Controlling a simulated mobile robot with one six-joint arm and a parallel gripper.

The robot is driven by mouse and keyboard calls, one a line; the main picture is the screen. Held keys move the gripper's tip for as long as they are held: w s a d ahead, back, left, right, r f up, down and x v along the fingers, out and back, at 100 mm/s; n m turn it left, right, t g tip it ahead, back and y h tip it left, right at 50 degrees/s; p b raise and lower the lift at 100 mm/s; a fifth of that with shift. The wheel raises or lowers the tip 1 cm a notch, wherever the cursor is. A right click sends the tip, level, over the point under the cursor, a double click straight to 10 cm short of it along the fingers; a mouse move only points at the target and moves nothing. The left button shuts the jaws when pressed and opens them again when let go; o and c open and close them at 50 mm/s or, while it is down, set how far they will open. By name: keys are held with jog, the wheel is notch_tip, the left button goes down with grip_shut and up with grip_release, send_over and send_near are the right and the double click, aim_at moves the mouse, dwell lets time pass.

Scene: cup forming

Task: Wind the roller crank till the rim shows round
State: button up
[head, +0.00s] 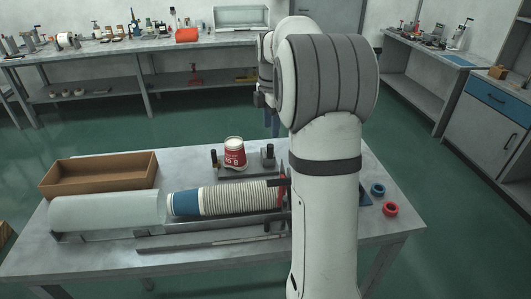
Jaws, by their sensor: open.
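A red and white paper cup (235,155) stands on a low fixture on the table, its pale rim at the top. The rim is too small to tell whether it is round. A dark post with a black knob (214,158) stands left of the cup, and a dark grey block (267,156) stands to its right. I cannot tell which part is the roller crank. My gripper (272,124) shows only partly beside my arm, pointing down above and behind the fixture. It is apart from the cup and holds nothing that I can see.
A long stack of nested cups (235,199) lies in front of the fixture, beside a clear cover (105,210). A cardboard box (100,175) is at left. Blue (377,190) and red (390,209) rings lie at right. My arm hides the table's right middle.

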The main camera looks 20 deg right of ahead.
aim_at(269, 157)
jog(key=shift+w+f, duration=0.35)
jog(key=shift+f, duration=4.1)
jog(key=shift+c, duration=0.4)
grip_shut()
jog(key=shift+a+m, duration=0.1)
jog(key=shift+m, duration=0.2)
